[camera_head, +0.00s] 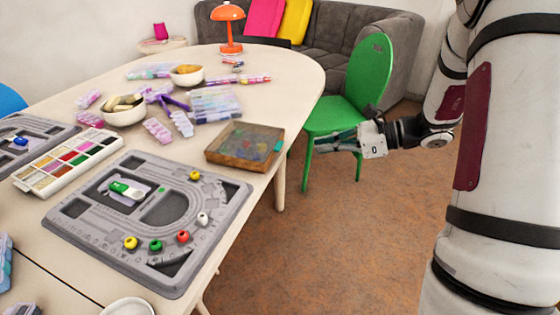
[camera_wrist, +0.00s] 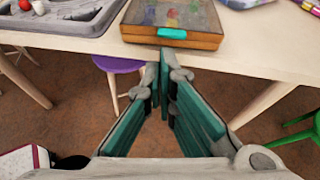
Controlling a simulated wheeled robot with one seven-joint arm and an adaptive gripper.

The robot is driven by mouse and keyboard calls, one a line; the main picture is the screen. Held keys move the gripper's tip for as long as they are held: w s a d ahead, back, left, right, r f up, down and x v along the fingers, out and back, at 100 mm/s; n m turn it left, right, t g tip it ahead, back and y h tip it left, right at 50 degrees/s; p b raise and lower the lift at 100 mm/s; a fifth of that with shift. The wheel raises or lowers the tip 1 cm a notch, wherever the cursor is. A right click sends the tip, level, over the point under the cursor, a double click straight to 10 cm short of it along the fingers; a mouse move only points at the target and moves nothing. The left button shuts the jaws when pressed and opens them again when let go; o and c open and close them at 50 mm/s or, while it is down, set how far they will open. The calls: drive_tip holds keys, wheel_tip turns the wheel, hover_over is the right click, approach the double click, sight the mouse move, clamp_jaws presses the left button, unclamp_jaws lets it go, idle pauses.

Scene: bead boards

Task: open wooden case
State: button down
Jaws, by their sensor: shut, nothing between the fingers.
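The wooden case (camera_head: 244,146) lies near the table's right edge, with a see-through top over coloured contents and a teal clasp on its side. Its lid looks closed. In the wrist view the case (camera_wrist: 140,31) is at the top middle, and its teal clasp (camera_wrist: 172,33) faces me. My gripper (camera_head: 318,143) is to the right of the case, off the table's edge and apart from the case. In the wrist view my gripper (camera_wrist: 164,55) is shut, its fingertips together just below the clasp in the picture, with nothing held.
A grey bead board (camera_head: 105,245) with several beads lies in front of the case. Plastic bead boxes (camera_head: 215,104) and bowls (camera_head: 124,115) stand behind it. A green chair (camera_head: 362,85) is close behind my gripper. The floor right of the table is open.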

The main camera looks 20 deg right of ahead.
sight(280, 154)
drive_tip(key=shift+m+t, duration=0.6)
drive_tip(key=shift+m, duration=0.1)
drive_tip(key=w+a+f+b, duration=0.1)
drive_tip(key=w+a+f, duration=0.2)
drive_tip(key=w+a+f+b, duration=0.2)
drive_tip(key=w+a+f, duration=0.1)
drive_tip(key=shift+w+a, duration=0.25)
drive_tip(key=shift+w, duration=0.05)
drive_tip(key=shift+r, duration=0.1)
